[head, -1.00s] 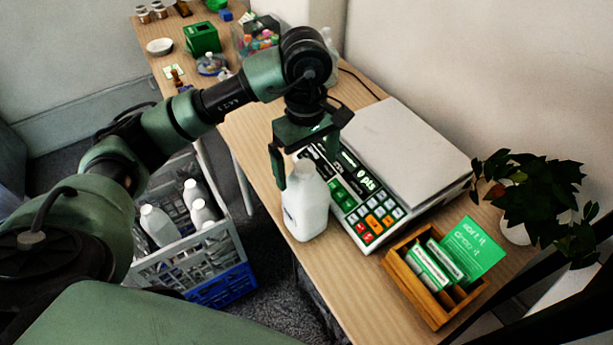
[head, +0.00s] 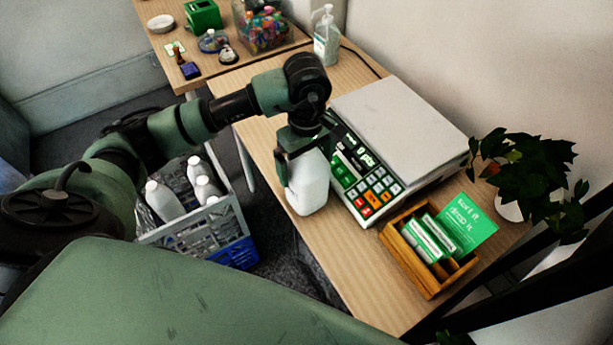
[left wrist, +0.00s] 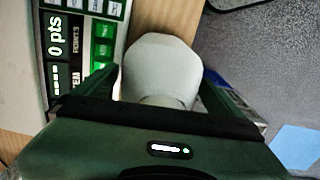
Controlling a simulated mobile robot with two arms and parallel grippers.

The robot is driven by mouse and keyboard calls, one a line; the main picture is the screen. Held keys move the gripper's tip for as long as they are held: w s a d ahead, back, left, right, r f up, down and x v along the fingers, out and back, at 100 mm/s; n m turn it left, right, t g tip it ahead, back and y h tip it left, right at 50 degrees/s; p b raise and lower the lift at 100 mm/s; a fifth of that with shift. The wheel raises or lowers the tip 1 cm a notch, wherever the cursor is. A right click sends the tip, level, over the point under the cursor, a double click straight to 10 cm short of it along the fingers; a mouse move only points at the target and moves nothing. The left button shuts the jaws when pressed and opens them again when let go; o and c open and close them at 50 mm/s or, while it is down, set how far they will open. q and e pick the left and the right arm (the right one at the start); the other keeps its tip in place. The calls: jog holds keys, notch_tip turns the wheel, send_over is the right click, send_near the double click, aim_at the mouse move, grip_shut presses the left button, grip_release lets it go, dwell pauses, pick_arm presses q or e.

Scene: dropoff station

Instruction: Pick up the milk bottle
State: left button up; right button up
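The white milk bottle (head: 307,185) stands upright on the wooden table, close to the left side of the scale. My left gripper (head: 303,161) is over its top, pointing down, with a finger on either side. In the left wrist view the bottle (left wrist: 160,68) lies between the two fingers of the left gripper (left wrist: 160,90). The fingers look spread, very close to the bottle's sides; firm contact does not show. The bottle's cap and neck are mostly hidden by the gripper. My right gripper is not in view.
The scale (head: 405,125) stands right of the bottle. A wooden card box (head: 420,275) and a potted plant (head: 525,170) are further right. A crate (head: 215,235) with several white bottles is on the floor at left. A pump bottle (head: 326,40) stands behind.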

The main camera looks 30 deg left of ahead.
pick_arm(q)
jog(key=c, duration=1.5)
